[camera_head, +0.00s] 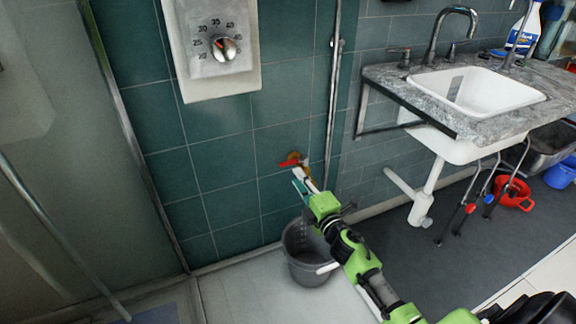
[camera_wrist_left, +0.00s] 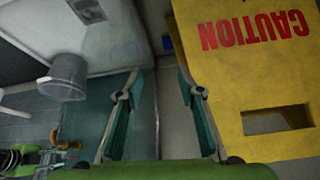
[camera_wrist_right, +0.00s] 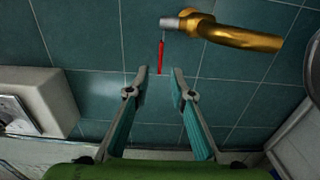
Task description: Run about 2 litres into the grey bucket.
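The grey bucket (camera_head: 308,270) stands upright on the floor by the tiled wall, below the wall tap (camera_head: 301,170). It also shows in the left wrist view (camera_wrist_left: 66,78). I see no water stream, and the bucket's bottom is partly hidden. In the right wrist view the tap is a brass spout (camera_wrist_right: 240,36) with a thin red lever (camera_wrist_right: 161,56). My right gripper (camera_wrist_right: 160,74) is open, with the lever's end at or just beyond its fingertips; contact cannot be told. It also shows in the head view (camera_head: 300,180). My left gripper (camera_wrist_left: 159,72) is open and empty.
A dial panel (camera_head: 212,45) hangs on the wall above left. A sink (camera_head: 475,92) in a stone counter stands at the right, with red (camera_head: 513,194) and blue (camera_head: 562,174) buckets below. A yellow caution sign (camera_wrist_left: 250,75) is close beside my left gripper.

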